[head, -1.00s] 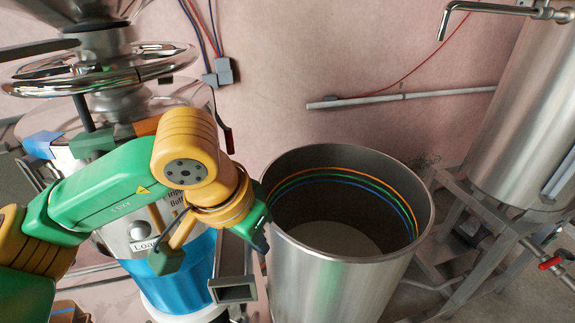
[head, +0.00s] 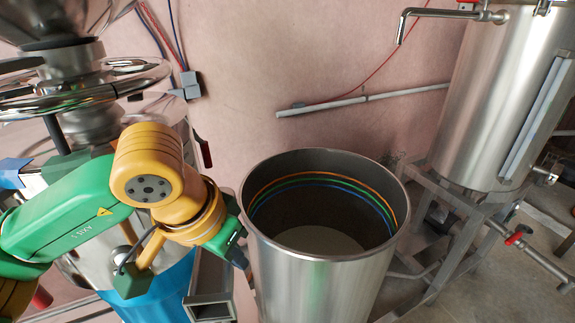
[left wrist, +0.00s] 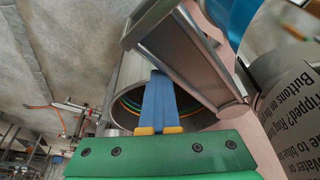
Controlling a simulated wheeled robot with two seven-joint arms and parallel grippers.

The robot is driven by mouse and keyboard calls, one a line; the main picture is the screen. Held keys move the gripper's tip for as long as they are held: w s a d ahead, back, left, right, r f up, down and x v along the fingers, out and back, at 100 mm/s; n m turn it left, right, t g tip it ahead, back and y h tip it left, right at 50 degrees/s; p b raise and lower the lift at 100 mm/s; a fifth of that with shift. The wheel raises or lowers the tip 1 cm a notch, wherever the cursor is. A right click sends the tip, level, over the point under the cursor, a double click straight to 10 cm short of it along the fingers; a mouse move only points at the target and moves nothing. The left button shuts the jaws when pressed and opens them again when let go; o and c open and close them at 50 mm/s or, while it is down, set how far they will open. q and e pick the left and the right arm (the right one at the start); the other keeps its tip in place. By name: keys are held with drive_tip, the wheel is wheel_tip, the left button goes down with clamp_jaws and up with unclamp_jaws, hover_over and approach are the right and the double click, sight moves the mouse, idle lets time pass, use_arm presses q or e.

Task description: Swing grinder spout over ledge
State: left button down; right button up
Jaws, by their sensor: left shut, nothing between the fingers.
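The grinder (head: 95,123) stands at the left, with a steel upper body and a blue lower part (head: 160,295). Its grey rectangular spout (head: 208,307) points toward the front, beside the left wall of the tall steel drum (head: 325,280). My left gripper (head: 242,262) is shut and empty, between the spout and the drum; contact with the spout cannot be told. In the left wrist view its blue fingers (left wrist: 159,78) are together, with the spout (left wrist: 180,45) above them and the drum (left wrist: 128,75) behind. I cannot single out a ledge. My right gripper is not in view.
A large steel tank (head: 490,100) with a bent pipe (head: 425,13) stands on a metal frame (head: 455,215) at the right. A red-handled valve (head: 518,235) sticks out below it. A grey pipe (head: 360,98) runs along the pink wall. The drum's mouth is open.

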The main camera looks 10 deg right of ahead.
use_arm(q)
drive_tip(key=shift+a+f, duration=0.1)
drive_tip(key=v, duration=0.6)
drive_tip(key=shift+s+a+r, duration=0.2)
drive_tip(key=shift+a+r, duration=0.1)
drive_tip(key=shift+a, duration=0.05)
drive_tip(key=shift+s+r, duration=0.1)
drive_tip(key=shift+r, duration=0.15)
drive_tip(key=shift+w+d, duration=0.2)
drive_tip(key=shift+d, duration=0.2)
drive_tip(key=shift+a, duration=0.1)
drive_tip(key=shift+s, duration=0.1)
